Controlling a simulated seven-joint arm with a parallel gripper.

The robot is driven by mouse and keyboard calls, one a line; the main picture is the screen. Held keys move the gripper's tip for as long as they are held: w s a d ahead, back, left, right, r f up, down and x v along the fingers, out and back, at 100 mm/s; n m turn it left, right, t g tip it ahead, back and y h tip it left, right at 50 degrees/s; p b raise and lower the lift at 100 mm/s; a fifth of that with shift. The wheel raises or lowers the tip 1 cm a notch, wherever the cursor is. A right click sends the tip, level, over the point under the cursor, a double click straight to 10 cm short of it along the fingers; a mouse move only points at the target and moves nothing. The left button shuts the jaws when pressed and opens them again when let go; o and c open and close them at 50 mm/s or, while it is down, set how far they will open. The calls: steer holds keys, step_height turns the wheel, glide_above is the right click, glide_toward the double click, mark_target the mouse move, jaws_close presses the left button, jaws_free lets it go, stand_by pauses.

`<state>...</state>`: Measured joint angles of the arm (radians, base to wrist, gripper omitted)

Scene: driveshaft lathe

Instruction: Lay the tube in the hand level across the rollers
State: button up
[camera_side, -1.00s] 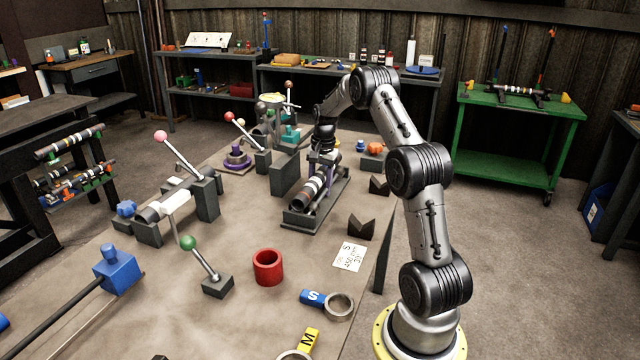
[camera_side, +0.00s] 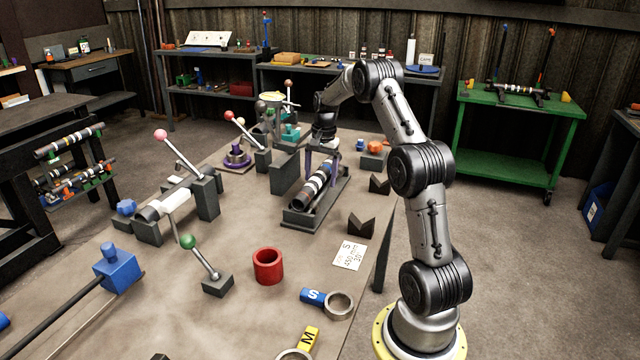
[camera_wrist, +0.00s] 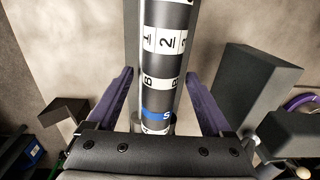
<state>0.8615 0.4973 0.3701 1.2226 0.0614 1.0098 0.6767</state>
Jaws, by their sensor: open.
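The tube (camera_side: 314,187) is dark with white lettered bands and a blue band. It lies lengthwise along the low grey roller stand (camera_side: 308,222) and looks about level. The rollers under it are mostly hidden. My gripper (camera_side: 321,166) is open over the tube's far part. In the wrist view the tube (camera_wrist: 165,65) runs between the two purple fingers of my gripper (camera_wrist: 160,76), with a gap on either side. The blue band lies close to the palm.
A dark block (camera_side: 284,172) stands left of the stand, and V-blocks (camera_side: 361,225) stand to its right. A red ring (camera_side: 268,266), a green-knobbed lever (camera_side: 205,263) and a paper card (camera_side: 349,257) lie nearer. Bare table lies between them.

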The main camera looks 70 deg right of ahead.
steer(key=r, duration=1.1)
steer(key=shift+s, duration=0.4)
steer(key=shift+s+r, duration=0.35)
steer(key=shift+r, duration=0.45)
steer(key=shift+s+r, duration=0.3)
steer(key=shift+r, duration=0.55)
steer(key=shift+s+r, duration=0.35)
steer(key=shift+r, duration=0.45)
